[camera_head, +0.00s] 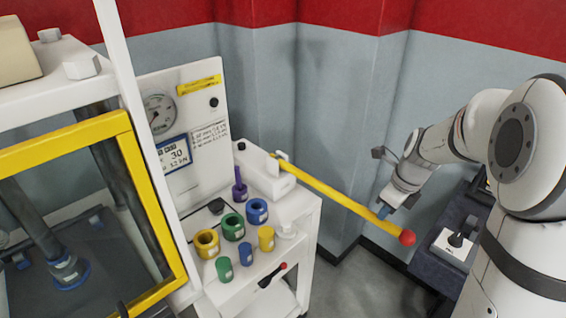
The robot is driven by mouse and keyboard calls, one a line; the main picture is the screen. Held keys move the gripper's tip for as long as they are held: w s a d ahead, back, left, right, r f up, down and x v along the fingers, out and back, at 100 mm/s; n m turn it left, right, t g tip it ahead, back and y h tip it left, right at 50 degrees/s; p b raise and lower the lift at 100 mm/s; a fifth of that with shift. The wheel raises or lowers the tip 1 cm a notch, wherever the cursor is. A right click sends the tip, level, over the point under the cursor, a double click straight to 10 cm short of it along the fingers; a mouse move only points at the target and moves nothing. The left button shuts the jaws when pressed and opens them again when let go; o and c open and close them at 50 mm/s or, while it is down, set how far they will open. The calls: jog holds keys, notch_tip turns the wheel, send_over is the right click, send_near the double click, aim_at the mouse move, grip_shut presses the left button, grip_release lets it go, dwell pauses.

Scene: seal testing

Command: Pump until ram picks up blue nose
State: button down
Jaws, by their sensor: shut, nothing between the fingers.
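The yellow pump lever (335,195) slants down to the right from the white pump block (268,178) and ends in a red knob (407,238). My gripper (384,212) is shut and empty at the lever, close to the red knob. I cannot tell whether it touches the lever. In the yellow-framed test chamber at left, a dark ram (28,215) slants down to a blue-ringed piece (70,274) that looks like the blue nose. Whether the two are joined is unclear. A blue hollow cylinder (257,210) also stands on the white cart.
The white cart (308,212) holds yellow, green and purple pieces. A panel with a round gauge (159,113) and a display (174,154) reading about 30 stands behind. A dark bench with a switch box (453,245) is at right. Floor shows between cart and bench.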

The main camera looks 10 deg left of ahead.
jog(key=shift+f+b, duration=0.7)
jog(key=shift+f, duration=0.5)
jog(key=s+d+r+p, duration=0.2)
jog(key=r+p, duration=0.8)
jog(key=r, duration=0.6)
jog(key=shift+d, duration=0.5)
jog(key=shift+s+r, duration=0.1)
jog(key=shift+s, duration=0.05)
